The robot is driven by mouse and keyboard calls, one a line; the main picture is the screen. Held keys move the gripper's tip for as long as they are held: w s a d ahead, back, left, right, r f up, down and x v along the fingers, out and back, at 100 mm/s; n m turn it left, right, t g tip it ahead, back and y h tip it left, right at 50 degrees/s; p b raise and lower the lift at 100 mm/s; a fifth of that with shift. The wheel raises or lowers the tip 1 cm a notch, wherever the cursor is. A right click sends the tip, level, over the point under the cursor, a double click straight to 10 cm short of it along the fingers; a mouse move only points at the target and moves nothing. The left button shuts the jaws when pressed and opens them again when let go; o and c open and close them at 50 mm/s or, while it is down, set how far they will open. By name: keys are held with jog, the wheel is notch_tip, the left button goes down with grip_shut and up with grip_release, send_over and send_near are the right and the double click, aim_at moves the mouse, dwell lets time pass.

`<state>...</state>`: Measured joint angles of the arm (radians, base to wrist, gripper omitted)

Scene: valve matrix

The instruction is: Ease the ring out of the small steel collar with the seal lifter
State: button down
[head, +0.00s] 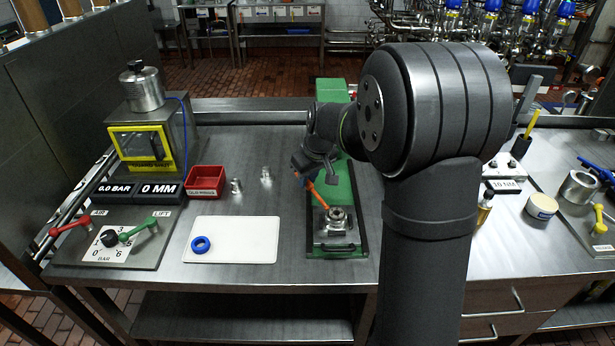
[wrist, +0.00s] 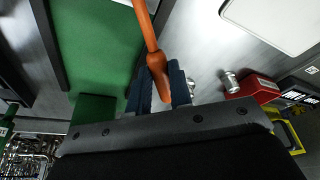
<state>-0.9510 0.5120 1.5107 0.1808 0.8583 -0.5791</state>
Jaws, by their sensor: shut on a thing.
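My gripper (head: 305,165) is above the green mat, partly hidden behind my arm in the head view. In the wrist view my gripper (wrist: 161,72) has its dark blue fingers shut on the orange seal lifter (wrist: 147,30). In the head view the orange lifter (head: 317,196) slants down to the right, its lower end close to the small steel collar (head: 337,215). I cannot tell whether it touches. The collar sits on a steel block at the front of the green mat (head: 324,240). Any ring inside the collar is too small to make out. A blue ring (head: 201,244) lies on the white board.
The white board (head: 255,240) lies left of the mat. Behind it stand a red bin (head: 206,181) and two small steel parts (head: 266,175). A panel with red and green levers (head: 140,230) is at the left. A pale round tin (head: 541,206) stands at the right.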

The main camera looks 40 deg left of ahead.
jog(key=shift+s+d, duration=0.1)
jog(key=shift+d, duration=0.5)
dwell(2.8)
jog(key=shift+a, duration=0.1)
jog(key=shift+a, duration=0.9)
jog(key=shift+w+a+r, duration=0.1)
jog(key=shift+a+r, duration=0.25)
jog(key=shift+r, duration=0.65)
jog(key=shift+w+a+r, duration=0.1)
jog(key=shift+a+r, duration=0.2)
jog(key=shift+r, duration=0.75)
jog(key=shift+w+a+r, duration=0.1)
jog(key=shift+a+r, duration=0.25)
jog(key=shift+r, duration=0.65)
